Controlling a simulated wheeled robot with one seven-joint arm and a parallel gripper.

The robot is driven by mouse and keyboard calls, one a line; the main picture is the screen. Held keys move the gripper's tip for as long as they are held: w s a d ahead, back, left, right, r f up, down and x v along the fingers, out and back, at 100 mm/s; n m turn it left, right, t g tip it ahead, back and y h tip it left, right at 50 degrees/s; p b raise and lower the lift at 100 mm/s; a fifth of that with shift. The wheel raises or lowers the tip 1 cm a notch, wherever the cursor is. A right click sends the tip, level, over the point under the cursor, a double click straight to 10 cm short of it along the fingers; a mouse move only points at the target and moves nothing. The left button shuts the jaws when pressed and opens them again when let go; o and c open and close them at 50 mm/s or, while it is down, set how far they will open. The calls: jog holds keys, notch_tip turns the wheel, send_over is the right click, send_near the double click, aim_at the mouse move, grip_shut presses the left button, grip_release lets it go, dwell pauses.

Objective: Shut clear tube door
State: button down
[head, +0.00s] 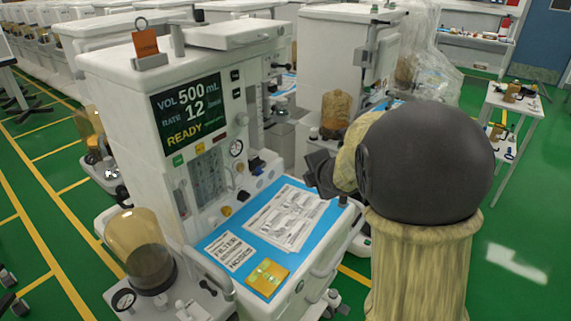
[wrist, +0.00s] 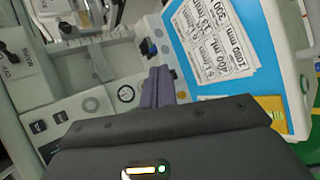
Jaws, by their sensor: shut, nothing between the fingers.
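The near white anaesthesia cart (head: 110,75) has a panel of clear upright tubes (head: 208,176) below its lit screen. A narrow clear pane edge (head: 183,198) seems to stand out at the panel's left side. It looks like the tube door swung open, but it is too small to be sure. My gripper (head: 316,172) is over the right side of the cart's worktop, well apart from the tubes. In the wrist view its fingers (wrist: 157,87) are together and empty, in front of the cart face. I cannot make out the door there.
A blue mat (head: 215,243) with printed sheets (head: 285,217) and a yellow packet (head: 268,277) covers the worktop. A round gauge (head: 236,148) and knobs sit right of the tubes. An amber-topped bellows (head: 138,245) stands at front left. More carts stand behind.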

jog(key=s+d+f+m+g+h, duration=0.1)
jog(key=s+f+m+g, duration=0.3)
jog(key=s+m, duration=0.7)
jog(key=s+d+f+m+g+h, duration=0.1)
jog(key=s+f+m+g, duration=0.3)
jog(key=s+m, duration=0.7)
jog(key=s+f, duration=0.2)
jog(key=s, duration=0.1)
jog(key=shift+s+d+m, duration=0.15)
jog(key=shift+d+m, duration=0.2)
jog(key=shift+m, duration=0.05)
jog(key=shift+f, duration=0.1)
